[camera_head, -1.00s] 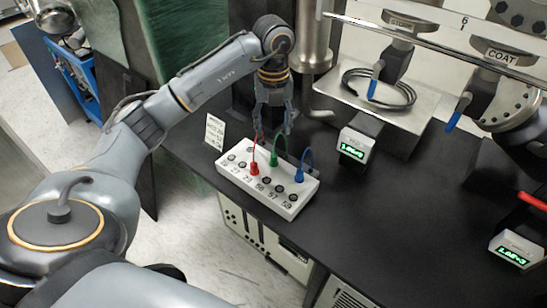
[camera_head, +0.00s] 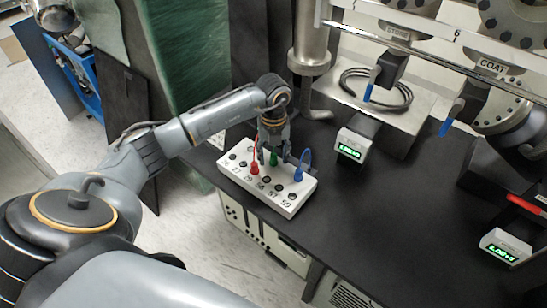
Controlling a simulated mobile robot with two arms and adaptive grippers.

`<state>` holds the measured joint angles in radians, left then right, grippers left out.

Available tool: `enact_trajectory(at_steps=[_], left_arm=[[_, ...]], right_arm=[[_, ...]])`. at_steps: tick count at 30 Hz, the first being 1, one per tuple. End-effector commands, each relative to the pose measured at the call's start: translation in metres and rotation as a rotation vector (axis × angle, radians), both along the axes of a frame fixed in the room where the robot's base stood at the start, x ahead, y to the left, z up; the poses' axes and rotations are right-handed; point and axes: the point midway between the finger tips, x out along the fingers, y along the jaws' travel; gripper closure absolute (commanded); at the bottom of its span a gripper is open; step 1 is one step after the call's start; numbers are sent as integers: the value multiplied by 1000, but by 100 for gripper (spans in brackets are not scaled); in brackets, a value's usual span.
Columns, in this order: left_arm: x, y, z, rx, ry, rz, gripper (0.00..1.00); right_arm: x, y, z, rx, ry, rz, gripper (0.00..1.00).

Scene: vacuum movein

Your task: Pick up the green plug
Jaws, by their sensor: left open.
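The green plug (camera_head: 273,159) stands upright in a white socket block (camera_head: 238,181) on the black bench, between a red plug (camera_head: 255,168) and a blue plug (camera_head: 298,173). My left gripper (camera_head: 272,153) points down at the block with its open fingers around or just beside the green plug; I cannot tell exactly which. The fingers hide most of the green plug's cable. My right gripper is not in view.
A small digital display (camera_head: 353,145) stands right of the block, and a second display (camera_head: 505,247) is farther right. A metal column (camera_head: 311,45) rises behind the gripper. A coiled black cable (camera_head: 375,90) lies on a raised plate. The middle right of the black bench (camera_head: 400,215) is clear.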

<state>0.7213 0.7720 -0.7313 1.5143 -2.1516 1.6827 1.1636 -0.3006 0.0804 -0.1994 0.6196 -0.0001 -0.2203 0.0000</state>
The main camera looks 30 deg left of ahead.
Motion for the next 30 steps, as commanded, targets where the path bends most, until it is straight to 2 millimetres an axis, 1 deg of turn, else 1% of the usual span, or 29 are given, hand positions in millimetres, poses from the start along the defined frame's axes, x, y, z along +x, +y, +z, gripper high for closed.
enact_trajectory(at_steps=[3, 5, 6, 8, 9, 11, 25, 30], left_arm=[[0, 0, 0, 0, 0, 0, 48], [0, 0, 0, 0, 0, 0, 61], [0, 0, 0, 0, 0, 0, 69], [0, 0, 0, 0, 0, 0, 81], [0, 0, 0, -1, -1, 0, 89], [0, 0, 0, -1, -1, 0, 100], [0, 0, 1, 1, 1, 0, 100], [1, 1, 12, 2, -4, 0, 100]], right_arm=[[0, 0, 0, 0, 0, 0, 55], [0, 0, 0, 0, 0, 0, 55], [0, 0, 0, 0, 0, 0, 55], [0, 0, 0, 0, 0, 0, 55], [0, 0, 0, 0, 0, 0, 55], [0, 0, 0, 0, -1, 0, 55], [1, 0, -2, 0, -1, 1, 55], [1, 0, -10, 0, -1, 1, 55]])
